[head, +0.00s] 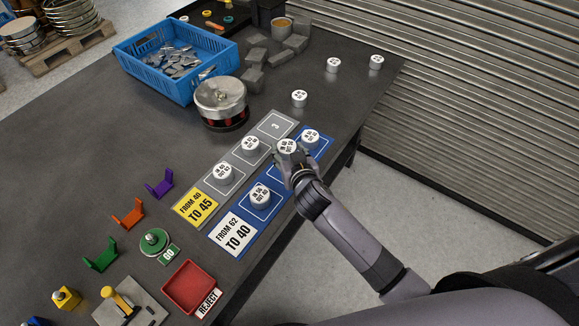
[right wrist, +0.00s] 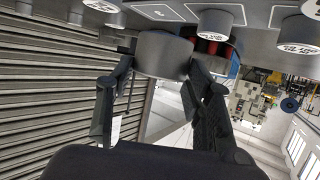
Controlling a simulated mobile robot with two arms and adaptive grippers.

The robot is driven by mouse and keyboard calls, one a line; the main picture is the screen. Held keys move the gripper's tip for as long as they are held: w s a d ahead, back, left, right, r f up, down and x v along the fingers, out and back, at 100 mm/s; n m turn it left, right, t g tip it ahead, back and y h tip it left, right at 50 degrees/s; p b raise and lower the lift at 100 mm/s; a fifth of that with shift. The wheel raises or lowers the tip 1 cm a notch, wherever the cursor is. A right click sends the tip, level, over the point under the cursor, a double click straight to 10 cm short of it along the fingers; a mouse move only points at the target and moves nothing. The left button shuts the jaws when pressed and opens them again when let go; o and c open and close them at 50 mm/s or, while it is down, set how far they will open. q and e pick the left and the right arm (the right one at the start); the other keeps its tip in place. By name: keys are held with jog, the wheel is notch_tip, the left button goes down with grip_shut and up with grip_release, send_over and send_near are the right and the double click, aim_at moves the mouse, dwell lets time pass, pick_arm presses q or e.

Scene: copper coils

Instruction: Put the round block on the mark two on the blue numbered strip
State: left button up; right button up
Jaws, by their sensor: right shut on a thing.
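The blue numbered strip (head: 243,223) lies along the table's right edge, its label end reading "FROM 62 TO 40". One white round block (head: 260,195) stands on its near space and another (head: 311,137) on its far space. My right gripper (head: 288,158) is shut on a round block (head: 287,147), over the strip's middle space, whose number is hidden. The right wrist view shows this block (right wrist: 163,52) between the two fingers. I cannot tell whether it touches the strip. My left gripper is not in view.
A grey strip (head: 210,189) beside the blue one bears two round blocks; its space 3 (head: 276,126) is bare. Loose round blocks (head: 299,98) stand farther back. A steel pot-like thing (head: 221,97) and blue crate (head: 143,70) stand behind. A red reject tray (head: 190,287) is in front.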

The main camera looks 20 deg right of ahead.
notch_tip(320, 180, down, 4)
jog(key=shift+w+r, duration=0.1)
jog(key=shift+r, duration=0.1)
jog(key=shift+f+b, duration=0.3)
jog(key=shift+f, duration=1.55)
jog(key=shift+f, duration=0.15)
jog(key=o, duration=1.3)
